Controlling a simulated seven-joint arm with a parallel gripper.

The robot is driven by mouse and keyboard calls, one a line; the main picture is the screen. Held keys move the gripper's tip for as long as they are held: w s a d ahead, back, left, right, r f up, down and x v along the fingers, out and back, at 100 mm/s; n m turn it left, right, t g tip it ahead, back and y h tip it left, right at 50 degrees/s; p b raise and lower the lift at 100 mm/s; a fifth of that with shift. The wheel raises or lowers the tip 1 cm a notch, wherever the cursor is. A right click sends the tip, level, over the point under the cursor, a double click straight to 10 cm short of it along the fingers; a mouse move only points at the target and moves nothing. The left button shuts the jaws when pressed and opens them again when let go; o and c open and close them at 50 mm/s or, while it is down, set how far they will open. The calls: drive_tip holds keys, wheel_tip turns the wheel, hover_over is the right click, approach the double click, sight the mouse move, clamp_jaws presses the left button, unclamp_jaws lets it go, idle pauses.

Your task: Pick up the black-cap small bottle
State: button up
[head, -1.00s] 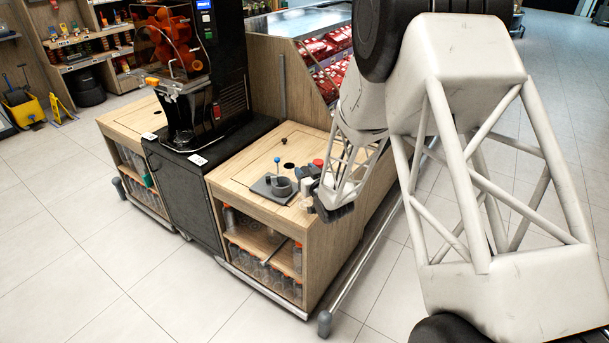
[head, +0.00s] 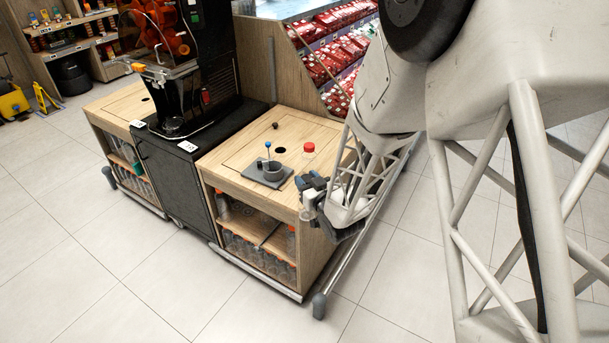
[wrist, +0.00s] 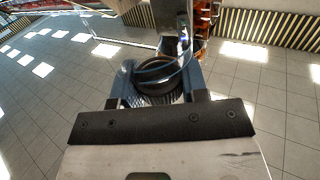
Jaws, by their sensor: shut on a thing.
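My gripper (head: 311,186) is at the right front edge of the wooden counter, in front of the red-capped bottle. In the wrist view my gripper (wrist: 160,92) has its blue-grey fingers shut on a round, dark-topped thing with a clear, curved outline. It looks like the black-cap small bottle (wrist: 158,84), seen from its top end. Its body is mostly hidden by the fingers.
A clear bottle with a red cap (head: 309,152) stands on the wooden counter (head: 235,165). A grey holder (head: 270,172) with a blue-knobbed stick and a small dark knob (head: 275,125) are also there. The black juicer (head: 200,65) stands left. Bottles fill the shelf below.

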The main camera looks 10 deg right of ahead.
drive_tip(key=shift+s, duration=0.4)
drive_tip(key=shift+w, duration=0.15)
idle(0.4)
drive_tip(key=w+a+r, duration=0.2)
drive_tip(key=w, duration=0.6)
drive_tip(key=w+a+r+y, duration=0.1)
drive_tip(key=w+a+r, duration=0.1)
drive_tip(key=w, duration=0.7)
drive_tip(key=w+a+r+n, duration=0.1)
drive_tip(key=w+a+r, duration=0.2)
drive_tip(key=w, duration=0.6)
drive_tip(key=shift+w+r+g, duration=0.15)
drive_tip(key=shift+r+g, duration=0.15)
drive_tip(key=shift+r, duration=0.05)
wheel_tip(320, 180, down, 6)
drive_tip(key=shift+f, duration=0.25)
